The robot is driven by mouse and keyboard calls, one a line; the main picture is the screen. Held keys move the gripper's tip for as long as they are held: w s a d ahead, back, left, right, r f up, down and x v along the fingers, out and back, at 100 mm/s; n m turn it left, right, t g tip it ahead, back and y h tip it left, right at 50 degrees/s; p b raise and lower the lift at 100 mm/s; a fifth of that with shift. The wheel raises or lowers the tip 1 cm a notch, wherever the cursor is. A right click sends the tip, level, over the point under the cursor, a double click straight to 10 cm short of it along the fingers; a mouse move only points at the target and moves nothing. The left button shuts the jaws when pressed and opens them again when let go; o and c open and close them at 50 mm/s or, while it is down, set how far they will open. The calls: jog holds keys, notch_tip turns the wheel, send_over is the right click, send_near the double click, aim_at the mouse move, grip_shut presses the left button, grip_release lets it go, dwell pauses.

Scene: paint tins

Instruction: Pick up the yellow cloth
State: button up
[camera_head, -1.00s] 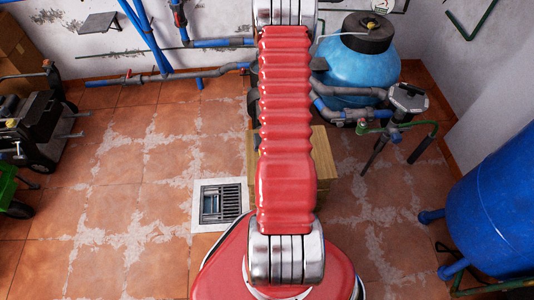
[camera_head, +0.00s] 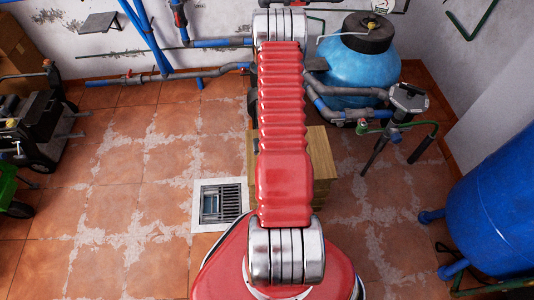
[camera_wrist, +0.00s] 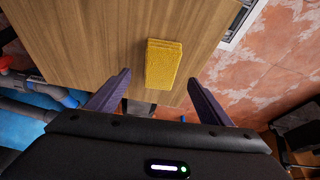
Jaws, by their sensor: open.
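The yellow cloth (camera_wrist: 163,64) shows in the wrist view as a small folded yellow rectangle. It lies on a wooden surface (camera_wrist: 90,35), near that surface's edge. My gripper (camera_wrist: 161,80) is open, with one dark finger to the left of the cloth and the other to the right. Nothing is held between the fingers. I cannot tell how far above the cloth the fingers are. In the head view my red arm hides the cloth and gripper; only part of the wooden block (camera_head: 322,165) shows beside the arm.
A blue round tank (camera_head: 355,65) with grey pipes stands behind the block. A blue cylinder (camera_head: 495,205) stands at the right, and dark machinery (camera_head: 35,125) at the left. A floor drain (camera_head: 220,203) lies left of the block.

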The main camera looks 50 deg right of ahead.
jog(key=shift+w+d+f, duration=0.15)
jog(key=shift+f, duration=0.35)
jog(key=shift+x, duration=2.65)
jog(key=shift+c, duration=0.3)
jog(key=c, duration=1.1)
